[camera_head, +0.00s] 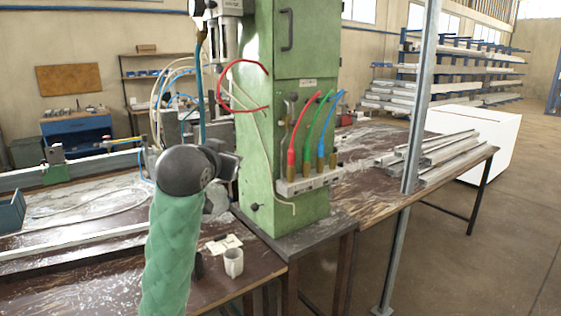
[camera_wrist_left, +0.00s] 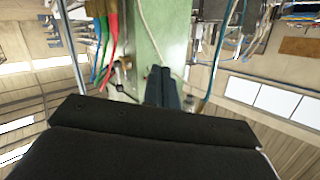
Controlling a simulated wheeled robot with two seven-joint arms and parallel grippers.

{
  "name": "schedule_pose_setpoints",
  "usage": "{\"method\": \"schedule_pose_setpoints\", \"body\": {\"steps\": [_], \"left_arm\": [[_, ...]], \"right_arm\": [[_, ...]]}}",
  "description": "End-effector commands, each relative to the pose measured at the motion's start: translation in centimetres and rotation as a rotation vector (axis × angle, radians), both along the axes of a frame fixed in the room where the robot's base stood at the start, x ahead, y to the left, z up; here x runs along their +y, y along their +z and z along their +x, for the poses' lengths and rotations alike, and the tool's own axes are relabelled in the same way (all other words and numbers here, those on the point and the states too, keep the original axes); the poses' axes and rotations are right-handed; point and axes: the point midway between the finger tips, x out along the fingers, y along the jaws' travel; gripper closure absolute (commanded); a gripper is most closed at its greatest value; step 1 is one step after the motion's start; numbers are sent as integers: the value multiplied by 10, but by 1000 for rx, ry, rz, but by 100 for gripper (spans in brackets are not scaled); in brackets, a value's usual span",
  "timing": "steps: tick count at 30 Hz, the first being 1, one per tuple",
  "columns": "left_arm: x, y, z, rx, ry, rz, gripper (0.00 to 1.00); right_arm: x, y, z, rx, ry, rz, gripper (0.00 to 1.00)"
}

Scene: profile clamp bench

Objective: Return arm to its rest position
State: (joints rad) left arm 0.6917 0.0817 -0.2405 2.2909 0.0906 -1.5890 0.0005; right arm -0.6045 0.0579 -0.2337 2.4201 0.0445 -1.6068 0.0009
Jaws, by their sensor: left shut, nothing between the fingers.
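My left arm comes up from the bottom of the head view in a green quilted sleeve, with a dark round wrist. My left gripper (camera_head: 230,166) is in front of the green machine column (camera_head: 288,140), near its left edge. In the left wrist view, which looks upside down, the dark fingers of my left gripper (camera_wrist_left: 161,74) are together with nothing between them. They point toward the green column (camera_wrist_left: 148,25); whether they touch it I cannot tell. My right arm and gripper are not in view.
Red, green and blue hoses (camera_head: 324,125) rise from a valve block (camera_head: 308,183) on the column. Metal profiles (camera_head: 435,150) lie on the right bench. A grey post (camera_head: 411,150) stands before it; open floor lies right.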

Motion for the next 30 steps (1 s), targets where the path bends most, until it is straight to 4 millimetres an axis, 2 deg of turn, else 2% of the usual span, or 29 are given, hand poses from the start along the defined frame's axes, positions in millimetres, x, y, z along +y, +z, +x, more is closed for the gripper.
{"method": "schedule_pose_setpoints", "body": {"steps": [1, 3, 14, 23, 30], "left_arm": [[1, -23, -4, 34, 3, -1, 100], [3, -51, -9, 75, 10, -3, 100], [11, -184, -52, 271, 32, -12, 100], [15, -287, -105, 442, 41, -20, 100], [16, -364, -158, 591, 43, -25, 100]], "right_arm": [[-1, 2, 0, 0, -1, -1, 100], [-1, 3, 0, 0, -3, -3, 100], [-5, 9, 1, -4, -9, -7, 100], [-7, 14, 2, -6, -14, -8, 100], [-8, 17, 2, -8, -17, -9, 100]]}}
